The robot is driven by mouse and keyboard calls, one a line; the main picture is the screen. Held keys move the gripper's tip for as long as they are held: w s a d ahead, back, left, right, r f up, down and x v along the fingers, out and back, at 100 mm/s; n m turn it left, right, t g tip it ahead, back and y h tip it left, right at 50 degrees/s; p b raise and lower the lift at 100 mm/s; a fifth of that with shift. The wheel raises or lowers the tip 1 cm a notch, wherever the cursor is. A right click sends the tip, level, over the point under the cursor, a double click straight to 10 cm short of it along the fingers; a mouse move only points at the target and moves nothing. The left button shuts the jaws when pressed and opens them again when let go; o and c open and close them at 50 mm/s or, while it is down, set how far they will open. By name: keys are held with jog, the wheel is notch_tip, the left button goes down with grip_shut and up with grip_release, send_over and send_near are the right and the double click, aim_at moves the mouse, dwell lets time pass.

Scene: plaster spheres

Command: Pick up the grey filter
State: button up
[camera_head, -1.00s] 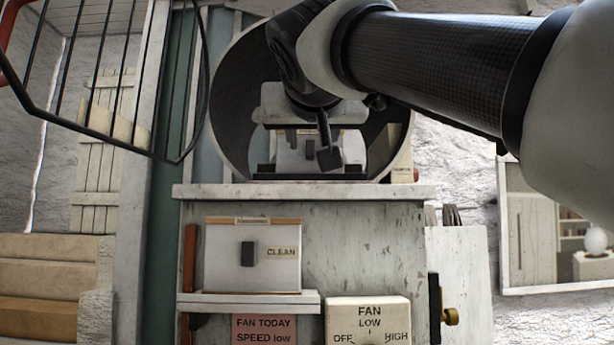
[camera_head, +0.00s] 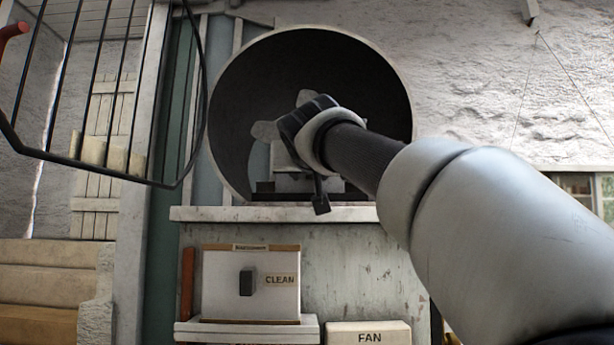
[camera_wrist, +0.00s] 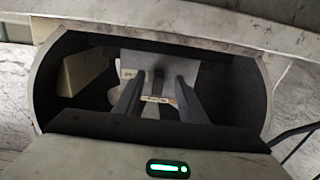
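A light grey filter panel (camera_wrist: 174,68) stands inside the round dark duct (camera_wrist: 80,119), with a dark upright handle (camera_wrist: 158,78) and a small label strip. My gripper (camera_wrist: 160,84) reaches into the duct mouth. In the wrist view its two grey fingers are apart, one on each side of the handle. I cannot tell whether either finger touches it. In the head view the duct (camera_head: 385,85) is above the ledge, and my wrist hides most of the panel and the fingertips. A second, white panel (camera_head: 220,285) labelled CLEAN stands on a small shelf below.
A cream block (camera_wrist: 85,72) is inside the duct at the left of the wrist view. A pale ledge (camera_head: 230,213) runs under the duct. A FAN box (camera_head: 345,334) is at the lower right. A black wire basket (camera_head: 80,80) hangs at the left.

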aim_at(311, 176)
jog(key=w+p, duration=0.1)
jog(key=w, duration=0.1)
jog(key=w+p, duration=0.1)
jog(key=w, duration=0.1)
jog(key=shift+w+r, duration=0.2)
jog(key=shift+w, duration=0.15)
grip_shut()
jog(key=shift+s+d+r, duration=0.1)
